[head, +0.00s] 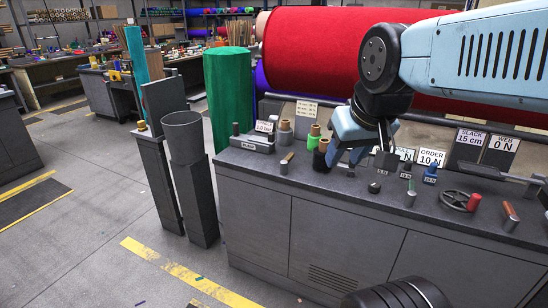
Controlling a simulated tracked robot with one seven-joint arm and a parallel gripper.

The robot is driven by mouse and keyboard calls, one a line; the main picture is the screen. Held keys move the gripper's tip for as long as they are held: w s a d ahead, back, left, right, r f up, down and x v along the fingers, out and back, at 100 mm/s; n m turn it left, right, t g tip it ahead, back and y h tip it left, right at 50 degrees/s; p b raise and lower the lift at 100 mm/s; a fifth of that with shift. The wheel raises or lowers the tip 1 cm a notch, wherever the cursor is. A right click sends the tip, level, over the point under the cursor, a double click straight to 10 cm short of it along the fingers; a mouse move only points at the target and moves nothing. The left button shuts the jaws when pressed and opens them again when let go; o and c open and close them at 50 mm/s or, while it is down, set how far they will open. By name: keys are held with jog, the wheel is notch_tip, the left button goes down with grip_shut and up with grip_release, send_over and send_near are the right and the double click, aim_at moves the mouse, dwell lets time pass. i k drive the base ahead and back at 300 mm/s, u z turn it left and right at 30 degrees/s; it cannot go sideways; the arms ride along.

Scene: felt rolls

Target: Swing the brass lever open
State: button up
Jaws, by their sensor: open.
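I see nothing held between the fingers, though the arm hides part of that area. A short tan, brass-like handle (287,158) stands tilted at the counter's left part, left of my gripper and apart from it. A copper-brown handle (510,210) leans at the right front edge. A small handle with a greenish tip (411,187) stands between them. I cannot tell for certain which of these is the brass lever.
The grey counter (300,186) carries green and black thread spools (314,136), several small weights, a dark handwheel (454,200) with a red knob (474,202), and signs behind. A large red felt roll (320,50) lies behind. Grey bins and a green roll (228,90) stand left; floor there is open.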

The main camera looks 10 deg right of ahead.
aim_at(283, 163)
jog(key=z, duration=0.15)
jog(key=i, duration=0.95)
jog(key=u, duration=0.1)
